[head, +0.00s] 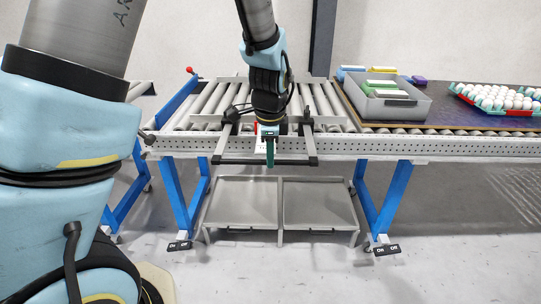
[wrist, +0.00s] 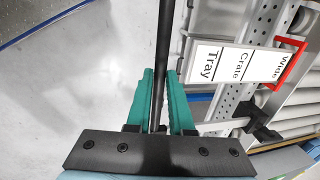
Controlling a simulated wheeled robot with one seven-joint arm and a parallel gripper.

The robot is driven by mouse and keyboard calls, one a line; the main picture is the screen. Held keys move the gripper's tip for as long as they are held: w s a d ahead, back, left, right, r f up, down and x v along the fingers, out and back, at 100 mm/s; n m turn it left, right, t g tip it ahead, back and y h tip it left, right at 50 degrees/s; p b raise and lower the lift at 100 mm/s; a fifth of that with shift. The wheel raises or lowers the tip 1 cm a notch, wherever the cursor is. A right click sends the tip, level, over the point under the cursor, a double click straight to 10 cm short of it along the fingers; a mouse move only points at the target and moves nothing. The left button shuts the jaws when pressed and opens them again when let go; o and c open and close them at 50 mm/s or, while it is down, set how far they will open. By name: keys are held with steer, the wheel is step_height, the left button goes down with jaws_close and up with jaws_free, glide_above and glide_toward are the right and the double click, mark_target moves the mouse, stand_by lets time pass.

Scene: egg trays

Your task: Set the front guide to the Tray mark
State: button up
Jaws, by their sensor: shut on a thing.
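The front guide is a long dark bar (head: 235,160) in front of the conveyor's near side rail, carried on two side arms. In the wrist view the bar (wrist: 163,50) runs between the green fingers of my gripper (wrist: 158,85). My gripper (head: 270,158) is shut on the bar near its middle. A white scale plate (wrist: 230,62) reads Wide, Crate and Tray, with black lines between the words. A red frame (wrist: 290,62) stands at the Wide end of the plate. In the head view the plate is mostly hidden by my gripper.
The roller conveyor (head: 210,100) lies behind the bar. Two metal shelf trays (head: 240,200) sit below.

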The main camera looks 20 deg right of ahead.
jaws_close()
stand_by(0.8)
steer(key=w+d, duration=0.2)
steer(key=w, duration=0.2)
steer(key=w+d+p, duration=0.1)
steer(key=w+d, duration=0.1)
steer(key=w, duration=0.2)
steer(key=w+d, duration=0.2)
steer(key=w, duration=0.2)
steer(key=shift+w, duration=0.3)
steer(key=o, duration=0.6)
jaws_free()
step_height(320, 180, up, 11)
steer(key=s+a+b, duration=0.1)
steer(key=s, duration=0.1)
steer(key=shift+f, duration=0.2)
